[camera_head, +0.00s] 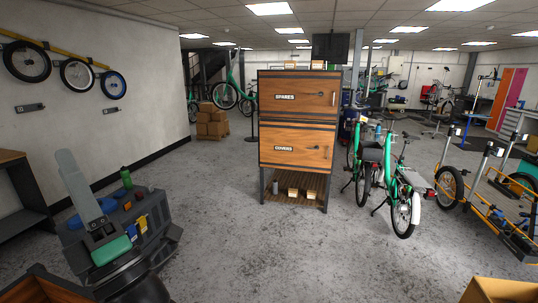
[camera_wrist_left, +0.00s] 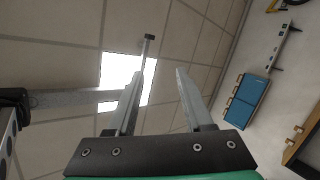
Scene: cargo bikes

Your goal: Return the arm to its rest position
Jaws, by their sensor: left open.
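My left arm stands at the lower left in the head view. Its left gripper (camera_head: 68,158) points up, with grey fingers above a dark bracket and a green band. In the left wrist view the two fingers of the gripper (camera_wrist_left: 160,72) are spread apart, with nothing between them. Behind them is the ceiling with a bright light panel (camera_wrist_left: 125,72). My right arm and gripper do not show.
A dark tool caddy (camera_head: 150,235) with a green bottle (camera_head: 126,177) is close beside the left arm. A wooden cabinet (camera_head: 298,120) stands mid-room. Green bikes (camera_head: 402,195) and an orange-framed cargo bike (camera_head: 485,210) are right. The floor (camera_head: 235,245) before the cabinet is clear.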

